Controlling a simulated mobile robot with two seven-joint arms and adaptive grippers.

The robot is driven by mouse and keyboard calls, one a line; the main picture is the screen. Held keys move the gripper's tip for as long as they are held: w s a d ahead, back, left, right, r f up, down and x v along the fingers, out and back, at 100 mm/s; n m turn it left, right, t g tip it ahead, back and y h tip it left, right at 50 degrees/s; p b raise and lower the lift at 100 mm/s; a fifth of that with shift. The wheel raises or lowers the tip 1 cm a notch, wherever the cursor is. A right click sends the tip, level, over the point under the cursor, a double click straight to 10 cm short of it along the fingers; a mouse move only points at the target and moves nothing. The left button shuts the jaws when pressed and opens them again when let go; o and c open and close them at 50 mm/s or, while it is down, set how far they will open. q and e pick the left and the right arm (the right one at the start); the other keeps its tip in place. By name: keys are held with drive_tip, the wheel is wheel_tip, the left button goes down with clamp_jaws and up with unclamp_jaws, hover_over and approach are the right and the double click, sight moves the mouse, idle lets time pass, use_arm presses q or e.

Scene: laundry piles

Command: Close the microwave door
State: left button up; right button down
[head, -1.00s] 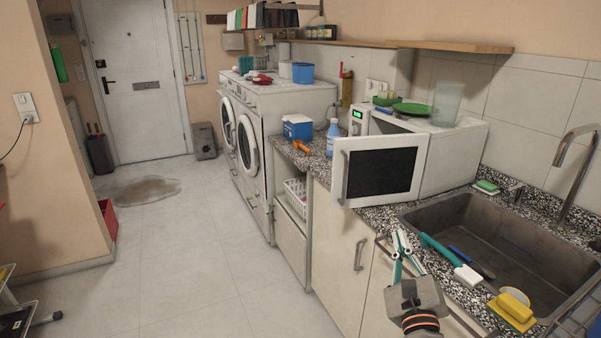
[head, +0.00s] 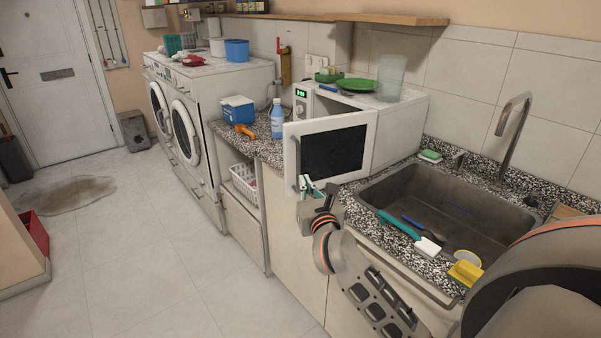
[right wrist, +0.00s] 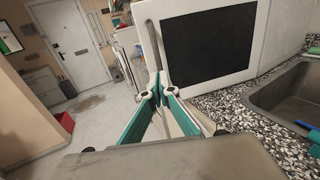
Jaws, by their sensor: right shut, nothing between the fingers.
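The white microwave (head: 402,120) stands on the granite counter, with a green lit display on its front. Its door (head: 333,150) is swung open toward me, showing a dark window and a vertical handle (head: 294,165) at its left edge. My right gripper (head: 308,186) is at the lower left corner of the door, near the lower end of the handle. In the right wrist view its teal fingers (right wrist: 156,92) are shut and empty, with the open door (right wrist: 208,45) just beyond them. I cannot tell whether they touch the door. My left gripper is not in view.
A sink (head: 450,205) lies right of the microwave, with a teal-handled brush (head: 405,228) and a yellow sponge (head: 466,270) by its front edge. A blue bottle (head: 277,122) stands left of the door. A green plate (head: 356,87) and a clear cup (head: 391,75) sit on the microwave.

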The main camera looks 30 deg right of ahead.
sight(298, 168)
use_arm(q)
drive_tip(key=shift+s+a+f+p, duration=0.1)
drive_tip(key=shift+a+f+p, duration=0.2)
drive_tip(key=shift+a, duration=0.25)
use_arm(e)
drive_tip(key=x, duration=0.5)
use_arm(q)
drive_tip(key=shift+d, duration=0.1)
use_arm(e)
drive_tip(key=shift+w, duration=0.15)
